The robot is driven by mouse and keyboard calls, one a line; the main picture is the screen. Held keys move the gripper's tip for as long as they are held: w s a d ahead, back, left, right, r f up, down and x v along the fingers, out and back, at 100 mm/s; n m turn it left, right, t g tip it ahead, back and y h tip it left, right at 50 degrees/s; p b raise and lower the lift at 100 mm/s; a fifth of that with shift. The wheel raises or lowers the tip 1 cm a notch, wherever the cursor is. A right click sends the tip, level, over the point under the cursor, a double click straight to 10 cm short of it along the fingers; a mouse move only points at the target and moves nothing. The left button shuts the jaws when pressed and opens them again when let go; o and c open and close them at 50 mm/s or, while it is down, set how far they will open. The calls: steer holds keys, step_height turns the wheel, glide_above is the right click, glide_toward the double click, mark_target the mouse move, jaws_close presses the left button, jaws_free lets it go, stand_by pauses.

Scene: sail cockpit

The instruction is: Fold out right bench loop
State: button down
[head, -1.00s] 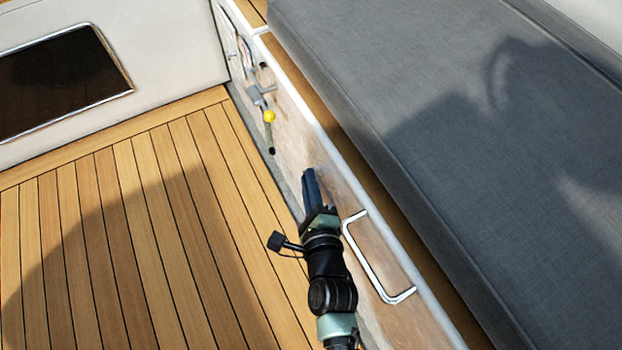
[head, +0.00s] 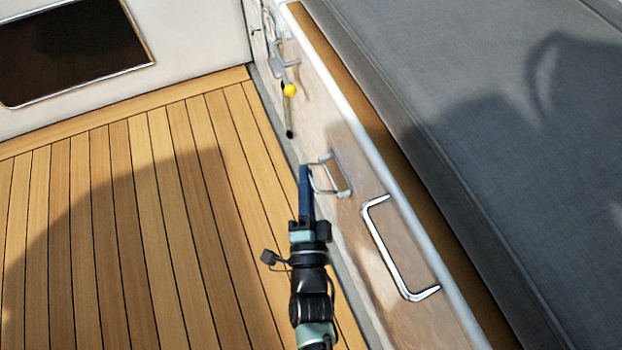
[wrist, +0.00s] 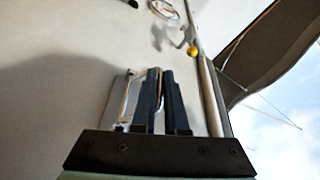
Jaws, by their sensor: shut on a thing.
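The bench loop (head: 341,193) is a small metal loop on the wooden bench front, above and left of a larger handle in the head view. It stands out from the panel toward the floor side. My gripper (head: 305,172) is at its outer end, with the dark fingers shut on it. In the wrist view the loop (wrist: 128,98) shows just left of the fingers (wrist: 161,85), which are nearly together. The exact grip on its outer bar is partly hidden by the fingers.
A larger chrome U-shaped handle (head: 385,250) is fixed to the bench front at the right. A lever with a yellow knob (head: 290,91) stands farther along the panel. A grey cushion (head: 490,130) tops the bench. The plank floor (head: 130,210) at left is clear.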

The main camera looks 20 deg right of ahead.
steer(key=shift+a+f+n+t+y+b, duration=0.1)
steer(key=shift+f+n+t+y+b, duration=0.4)
steer(key=shift+n+b, duration=0.65)
steer(key=shift+a+f+n+t+y+b, duration=0.15)
steer(key=shift+f+n+t+b, duration=0.2)
steer(key=shift+f+n+b, duration=0.75)
steer(key=shift+f+n+t+y+b, duration=0.15)
steer(key=shift+n+t+y+b, duration=0.4)
steer(key=shift+n, duration=1.1)
steer(key=c, duration=1.2)
jaws_free()
steer(key=shift+c, duration=0.2)
steer(key=p+v, duration=0.4)
steer(key=v, duration=0.9)
steer(key=shift+a, duration=0.15)
